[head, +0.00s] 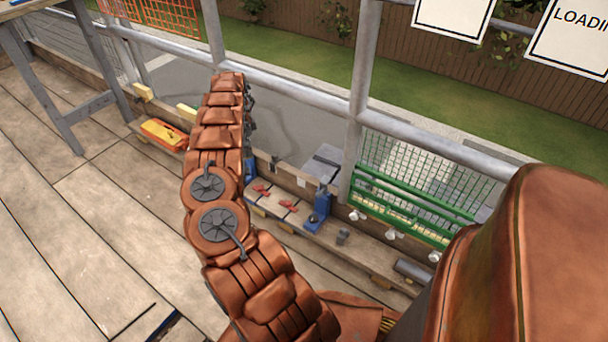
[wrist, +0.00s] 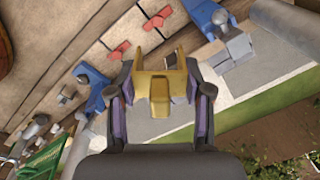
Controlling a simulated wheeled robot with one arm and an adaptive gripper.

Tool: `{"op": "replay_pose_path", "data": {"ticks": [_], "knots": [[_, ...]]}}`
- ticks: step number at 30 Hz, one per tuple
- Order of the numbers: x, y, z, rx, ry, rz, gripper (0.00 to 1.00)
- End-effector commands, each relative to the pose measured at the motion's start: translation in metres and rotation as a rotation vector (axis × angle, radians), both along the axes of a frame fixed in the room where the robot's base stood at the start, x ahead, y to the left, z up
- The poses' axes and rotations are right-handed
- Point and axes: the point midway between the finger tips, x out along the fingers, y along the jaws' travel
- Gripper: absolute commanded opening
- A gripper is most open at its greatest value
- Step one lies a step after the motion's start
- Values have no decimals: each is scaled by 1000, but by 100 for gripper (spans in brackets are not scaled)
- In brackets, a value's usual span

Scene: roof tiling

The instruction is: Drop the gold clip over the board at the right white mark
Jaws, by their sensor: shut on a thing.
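My gripper (wrist: 160,84) is shut on the gold clip (wrist: 160,100), which sits between the dark fingers in the wrist view. The clip has two side lobes and a middle tongue. The upright wooden board (head: 287,177) runs along the platform edge below the rail. A small pale mark (head: 301,182) shows on it, right of my arm. I cannot tell how far the clip is from the board; they look apart in the wrist view.
Two blue clamps, one of them (head: 320,207) at the right, stand at the ends of a plank with red pieces (head: 289,205). A grey box (head: 323,163) stands behind the board. A green rack (head: 410,207) is farther right. An orange-yellow case (head: 164,134) lies left.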

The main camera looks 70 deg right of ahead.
Motion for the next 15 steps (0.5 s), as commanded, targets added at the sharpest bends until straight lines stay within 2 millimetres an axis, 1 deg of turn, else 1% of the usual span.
{"op": "replay_pose_path", "data": {"ticks": [1,4,9,15], "knots": [[-2,-3,-14,0,3,-27,9],[-9,-9,-25,5,13,-84,9],[-19,-17,-39,10,19,-177,9],[-30,-21,-54,26,28,-281,9]]}}
